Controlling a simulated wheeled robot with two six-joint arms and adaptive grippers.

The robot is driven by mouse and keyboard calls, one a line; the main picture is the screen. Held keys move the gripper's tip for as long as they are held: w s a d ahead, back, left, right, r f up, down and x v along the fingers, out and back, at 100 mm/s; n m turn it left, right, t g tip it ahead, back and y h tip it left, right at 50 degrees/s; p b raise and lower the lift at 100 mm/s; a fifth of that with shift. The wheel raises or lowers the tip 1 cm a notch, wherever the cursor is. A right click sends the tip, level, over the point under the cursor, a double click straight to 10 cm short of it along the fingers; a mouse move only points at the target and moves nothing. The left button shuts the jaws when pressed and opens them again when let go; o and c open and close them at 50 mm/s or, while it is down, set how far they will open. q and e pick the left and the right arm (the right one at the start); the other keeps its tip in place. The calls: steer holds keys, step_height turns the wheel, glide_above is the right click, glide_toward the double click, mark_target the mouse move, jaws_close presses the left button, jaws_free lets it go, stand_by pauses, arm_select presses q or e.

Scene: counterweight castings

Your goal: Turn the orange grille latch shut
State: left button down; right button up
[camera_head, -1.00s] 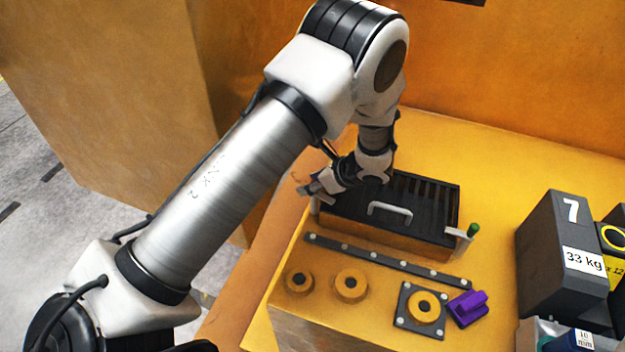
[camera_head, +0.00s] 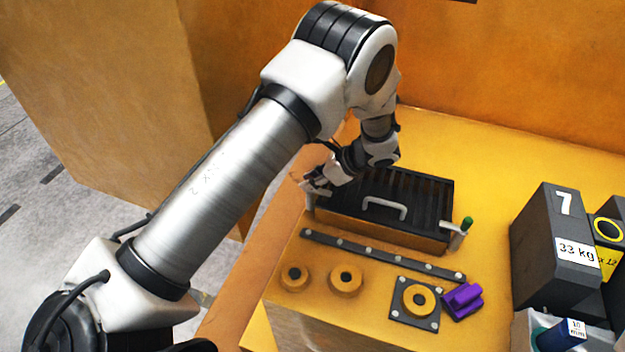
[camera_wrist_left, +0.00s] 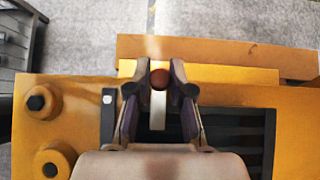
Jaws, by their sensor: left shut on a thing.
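The dark slatted grille (camera_head: 425,188) lies on the yellow block with a pale handle (camera_head: 385,207) across it. The left latch is at the grille's left end, mostly hidden by my gripper in the head view. In the left wrist view its orange-brown knob (camera_wrist_left: 159,78) sits between my fingertips, and its pale bar (camera_wrist_left: 157,110) runs from the knob toward the grille (camera_wrist_left: 235,130). My left gripper (camera_head: 316,182) is shut on this knob. A second latch with a green knob (camera_head: 467,223) stands at the grille's right end. My right gripper is not in view.
In front of the grille are a dark bolted strip (camera_head: 385,256), two round yellow bosses (camera_head: 345,282), a flanged plate (camera_head: 415,303) and a purple part (camera_head: 462,300). A dark 33 kg weight (camera_head: 560,245) stands at the right. An orange wall rises behind.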

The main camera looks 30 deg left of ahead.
arm_select(q)
steer(key=shift+s+f, duration=0.1)
steer(key=c, duration=1)
jaws_free()
steer(key=shift+a, duration=0.3)
steer(key=v, duration=1.2)
steer(key=shift+a, duration=0.1)
